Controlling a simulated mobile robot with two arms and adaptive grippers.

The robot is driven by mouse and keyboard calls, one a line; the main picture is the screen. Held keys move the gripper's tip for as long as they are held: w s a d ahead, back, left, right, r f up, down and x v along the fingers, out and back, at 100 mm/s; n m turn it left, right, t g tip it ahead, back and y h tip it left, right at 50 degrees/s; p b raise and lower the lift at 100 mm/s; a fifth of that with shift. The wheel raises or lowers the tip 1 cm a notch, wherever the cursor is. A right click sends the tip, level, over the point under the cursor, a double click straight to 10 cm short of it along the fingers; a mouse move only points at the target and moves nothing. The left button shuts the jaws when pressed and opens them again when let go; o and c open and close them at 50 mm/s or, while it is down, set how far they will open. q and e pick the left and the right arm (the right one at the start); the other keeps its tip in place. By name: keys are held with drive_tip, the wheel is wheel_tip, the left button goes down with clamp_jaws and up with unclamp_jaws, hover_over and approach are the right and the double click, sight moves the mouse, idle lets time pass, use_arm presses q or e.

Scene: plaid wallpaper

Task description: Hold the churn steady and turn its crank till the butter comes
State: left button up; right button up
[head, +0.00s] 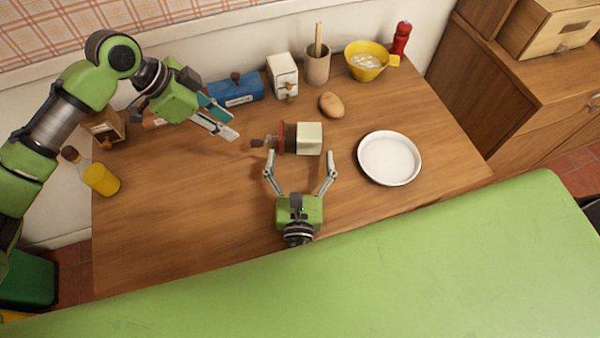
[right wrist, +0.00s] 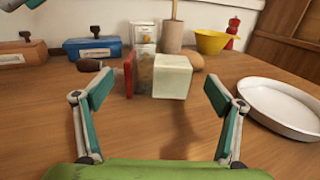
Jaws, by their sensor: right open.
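The cream end also shows in the right wrist view (right wrist: 172,77). My right gripper (head: 301,157) is open on the near side of the churn, its fingers spread wide and empty, with the churn just ahead of them. My left gripper (head: 234,129) is up and left of the crank, open and empty, apart from the knob.
Behind the churn stand a blue lidded box (head: 235,90), a white box (head: 283,76), a crock (head: 317,70) and a yellow bowl (head: 366,62). A brown potato-like thing (head: 331,104) lies close behind. A white dish (head: 389,158) is right. The table's left front is clear.

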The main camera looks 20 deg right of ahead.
sight(301, 142)
drive_tip(key=x, duration=0.7)
drive_tip(key=shift+w+f, duration=0.1)
drive_tip(key=shift+w, duration=0.15)
drive_tip(key=c, duration=1.2)
